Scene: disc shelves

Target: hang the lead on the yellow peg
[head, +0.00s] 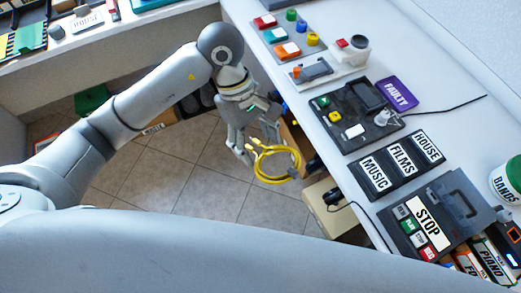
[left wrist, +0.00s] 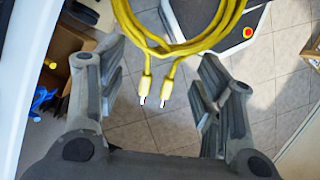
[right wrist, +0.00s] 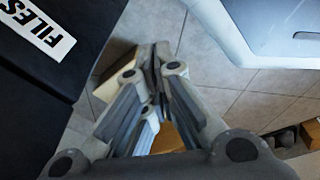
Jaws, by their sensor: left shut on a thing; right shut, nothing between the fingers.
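The lead (head: 284,178) is a yellow coil hanging at my left gripper (head: 248,150), over the floor beside the counter. In the left wrist view the lead (left wrist: 185,48) loops across the top, with two metal-tipped plugs pointing down between the fingers. The fingers of my left gripper (left wrist: 160,85) look spread around it; the exact contact is hidden. A small yellow thing (left wrist: 50,63) shows near a blue one at the left; I cannot tell whether it is the yellow peg. My right gripper (right wrist: 155,65) is shut and empty.
A black FILES box (right wrist: 45,40) is near my right gripper. Tiled floor is open at centre-left.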

